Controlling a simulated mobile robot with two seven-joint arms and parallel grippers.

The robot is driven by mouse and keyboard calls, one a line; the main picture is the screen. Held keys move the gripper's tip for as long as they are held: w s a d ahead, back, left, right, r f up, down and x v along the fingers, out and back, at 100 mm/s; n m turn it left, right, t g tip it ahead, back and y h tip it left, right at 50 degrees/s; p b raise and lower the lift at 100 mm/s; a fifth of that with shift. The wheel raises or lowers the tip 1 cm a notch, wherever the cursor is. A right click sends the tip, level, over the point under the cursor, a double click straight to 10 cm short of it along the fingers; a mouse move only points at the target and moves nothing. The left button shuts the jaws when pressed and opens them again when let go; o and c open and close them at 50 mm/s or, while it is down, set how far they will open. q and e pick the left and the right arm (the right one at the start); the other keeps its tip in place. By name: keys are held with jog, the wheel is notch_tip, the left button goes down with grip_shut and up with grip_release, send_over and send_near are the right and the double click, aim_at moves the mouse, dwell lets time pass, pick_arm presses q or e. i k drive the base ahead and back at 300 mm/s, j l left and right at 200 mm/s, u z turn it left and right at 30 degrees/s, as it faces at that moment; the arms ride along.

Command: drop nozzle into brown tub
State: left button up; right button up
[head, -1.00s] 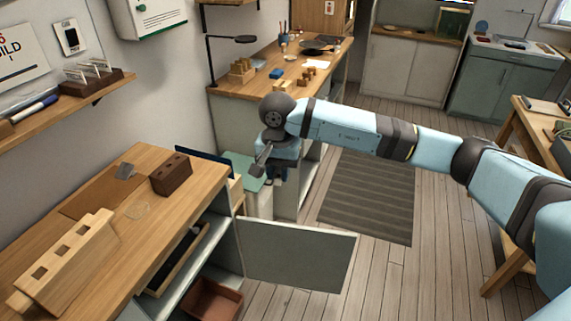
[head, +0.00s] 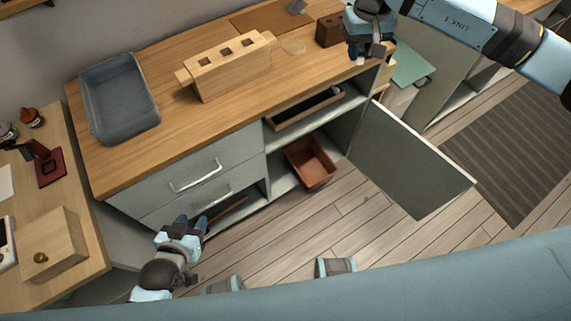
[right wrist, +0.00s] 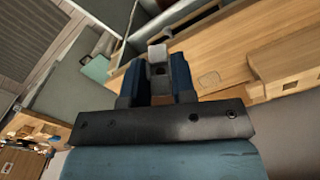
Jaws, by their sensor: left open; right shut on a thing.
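The brown tub (head: 310,162) sits inside the open lower cabinet, below the wooden counter. Its inside looks empty. My right gripper (head: 367,54) is above the counter's right end, higher than the tub and to its right. It is shut on the nozzle, a small grey piece (right wrist: 158,54) with a dark hole, seen between the blue fingers in the right wrist view. The fingers hide part of the nozzle. My left gripper (head: 190,226) is open and empty, low in front of the drawers.
The open cabinet door (head: 412,160) stands out right of the tub. A shallow tray (head: 306,107) is on the shelf above the tub. A wooden block with holes (head: 230,68), a grey bin (head: 118,97) and a dark brown block (head: 330,30) stand on the counter. The floor in front is clear.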

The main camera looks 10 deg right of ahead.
aim_at(307, 163)
jog(key=l+u, duration=0.45)
jog(key=k+l+u, duration=0.15)
jog(key=u, duration=0.3)
jog(key=k+l+u, duration=0.15)
jog(key=l, duration=0.25)
jog(key=k+l+u, duration=0.2)
jog(key=k+l, duration=0.5)
jog(key=l, duration=0.15)
